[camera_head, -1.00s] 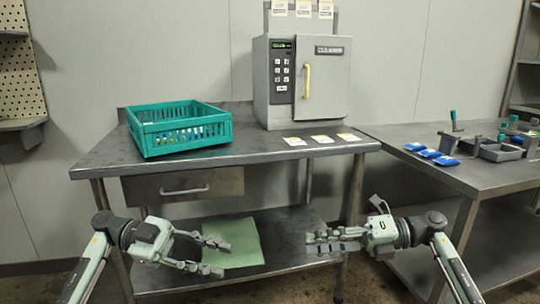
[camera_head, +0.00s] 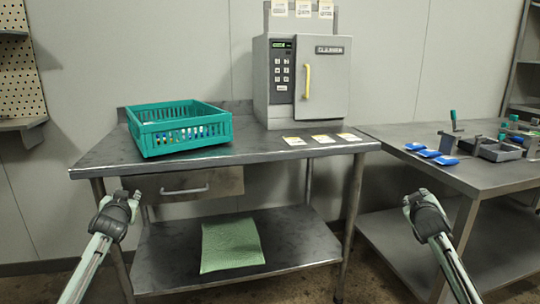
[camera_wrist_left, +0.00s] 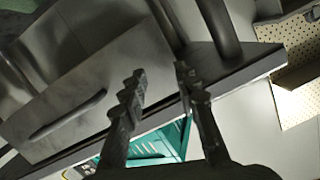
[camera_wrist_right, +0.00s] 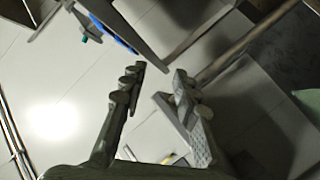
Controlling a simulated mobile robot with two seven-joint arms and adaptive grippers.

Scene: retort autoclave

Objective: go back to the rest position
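My left gripper's fingers show in the left wrist view (camera_wrist_left: 160,85); they are apart with nothing between them. Neither gripper touches anything that I can see.
The main table (camera_head: 240,154) bears a teal basket (camera_head: 180,127), a closed autoclave (camera_head: 303,80) and several cards. A green cloth (camera_head: 232,245) lies on its lower shelf. The right table (camera_head: 480,178) bears blue packets (camera_head: 429,153) and grey fixtures. The space before the tables looks clear.

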